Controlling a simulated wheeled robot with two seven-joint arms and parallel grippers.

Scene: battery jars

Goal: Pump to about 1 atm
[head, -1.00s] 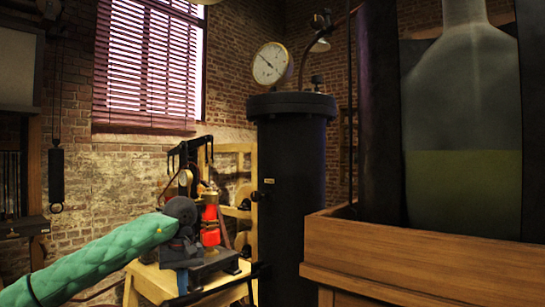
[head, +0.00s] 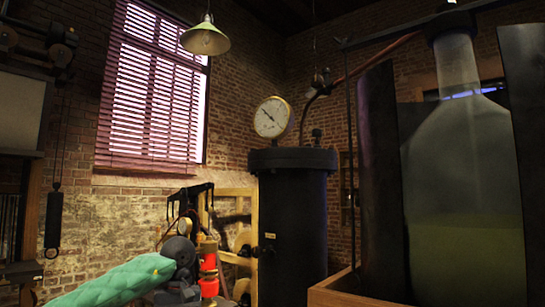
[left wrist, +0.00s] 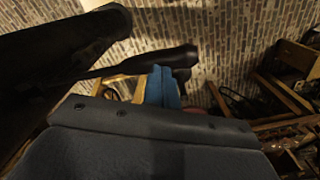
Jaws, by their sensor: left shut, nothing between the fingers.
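The round white gauge with a brass rim (head: 271,117) stands above the tall black cylinder (head: 291,215) in the head view. Its needle points to the upper left; the figures are too small to read. The pump with a red body (head: 208,268) and black arched lever (head: 190,190) stands left of the cylinder, its lower part cut off. My left wrist, in a green sleeve, is just left of the pump. In the left wrist view my left gripper (left wrist: 163,88) has its blue fingers shut together beside a black bar (left wrist: 150,62); contact is unclear. My right gripper is out of view.
A large glass jar with greenish liquid (head: 465,200) stands at the right between dark upright panels, behind a wooden box edge (head: 330,285). A wooden frame (head: 235,200) stands behind the pump. A green lamp (head: 206,40) hangs above. A dark weight (head: 53,220) hangs at the left.

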